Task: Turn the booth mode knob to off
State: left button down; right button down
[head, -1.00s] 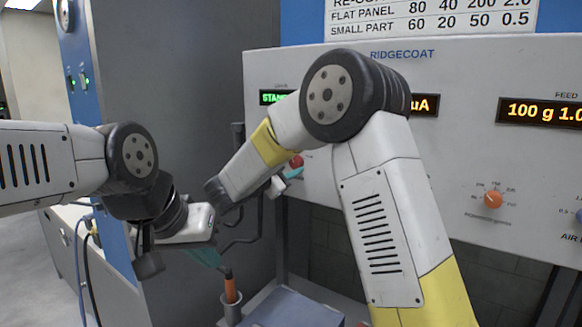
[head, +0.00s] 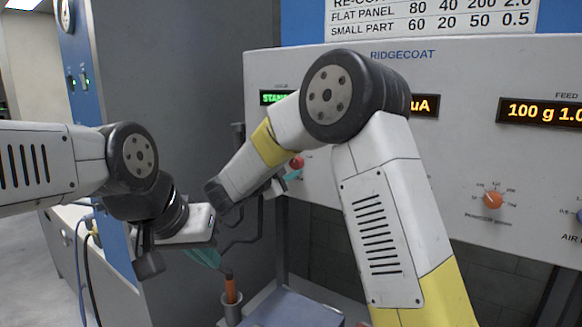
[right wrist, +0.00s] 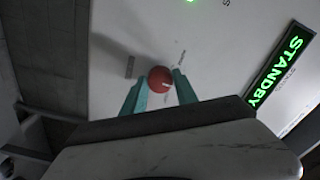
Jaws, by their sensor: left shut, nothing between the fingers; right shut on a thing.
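The red knob (head: 297,161) is on the light grey RIDGECOAT panel (head: 455,150), below the green STANDBY display (head: 272,98). In the right wrist view the knob (right wrist: 159,79) sits between the teal fingertips, with a pale mark on its right side. My right gripper (head: 291,175) is shut on this knob; my own forearm hides part of the panel around it. In the right wrist view my right gripper (right wrist: 158,88) reaches the panel face. My left gripper (head: 208,260) is shut and empty, low at the left, above an orange-handled tool.
The orange-handled tool (head: 231,290) stands in a grey cup (head: 231,313) beside a blue-grey surface (head: 292,310). An orange knob (head: 493,199) is further right on the panel. A dark grey wall (head: 190,90) stands to the left. The green STANDBY display (right wrist: 276,67) also shows in the right wrist view.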

jog(key=shift+f, duration=0.1)
jog(key=c, duration=0.9)
grip_release()
jog(key=shift+c, duration=0.2)
jog(key=v, duration=0.7)
jog(key=shift+s+a, duration=0.2)
jog(key=shift+s, duration=0.15)
